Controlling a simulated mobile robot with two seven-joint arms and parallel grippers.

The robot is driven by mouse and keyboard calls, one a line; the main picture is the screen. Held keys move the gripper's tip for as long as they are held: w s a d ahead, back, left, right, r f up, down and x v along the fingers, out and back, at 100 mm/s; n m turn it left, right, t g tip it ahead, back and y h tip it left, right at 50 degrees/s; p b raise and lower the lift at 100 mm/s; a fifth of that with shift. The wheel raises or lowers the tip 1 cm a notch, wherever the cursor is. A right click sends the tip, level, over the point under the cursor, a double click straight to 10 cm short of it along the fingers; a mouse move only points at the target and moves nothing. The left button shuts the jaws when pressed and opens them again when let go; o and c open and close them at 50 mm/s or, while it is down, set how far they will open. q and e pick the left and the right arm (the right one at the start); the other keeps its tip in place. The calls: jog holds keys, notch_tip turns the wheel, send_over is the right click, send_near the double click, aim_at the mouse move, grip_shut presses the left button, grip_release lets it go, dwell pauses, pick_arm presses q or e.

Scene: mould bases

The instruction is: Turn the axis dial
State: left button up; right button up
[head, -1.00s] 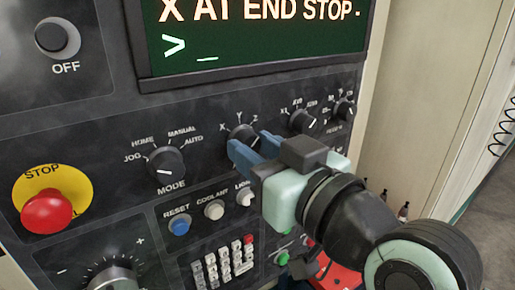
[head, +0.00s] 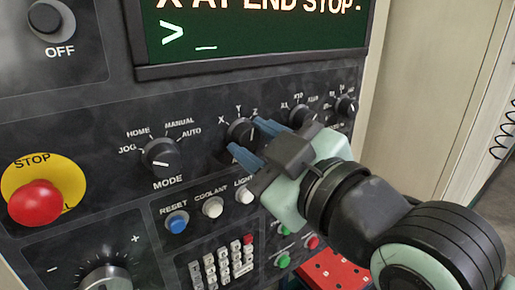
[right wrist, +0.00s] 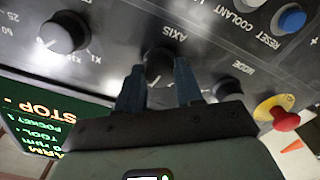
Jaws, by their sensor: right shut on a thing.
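The axis dial (head: 240,131) is a round black knob with X, Y and Z printed above it, in the middle of the dark panel. My right gripper (head: 249,139) comes in from the lower right with one blue finger on each side of the knob, shut on it. In the right wrist view the axis dial (right wrist: 158,66) sits between the two fingertips (right wrist: 159,84), under the AXIS label. The fingers partly hide the knob in the head view, and I cannot tell exactly which letter it points to. My left gripper is out of view.
The mode dial (head: 161,157) is to the left, and two more dials (head: 302,117) are to the right. Below are reset, coolant and light buttons (head: 212,207). A red stop button (head: 36,203) juts out at left. The screen (head: 250,35) above shows "AT END STOP".

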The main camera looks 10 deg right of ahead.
jog(key=n, duration=0.5)
jog(key=shift+n+b, duration=0.3)
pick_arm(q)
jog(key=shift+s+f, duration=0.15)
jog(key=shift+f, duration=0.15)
pick_arm(e)
jog(key=n, duration=0.5)
jog(key=shift+n, duration=0.3)
jog(key=o, duration=1)
jog(key=shift+o, duration=0.2)
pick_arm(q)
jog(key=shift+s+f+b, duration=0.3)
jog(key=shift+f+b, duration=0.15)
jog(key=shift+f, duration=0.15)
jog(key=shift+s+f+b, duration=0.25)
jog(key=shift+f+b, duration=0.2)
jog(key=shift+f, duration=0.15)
pick_arm(e)
jog(key=v, duration=1.3)
jog(key=shift+s, duration=0.2)
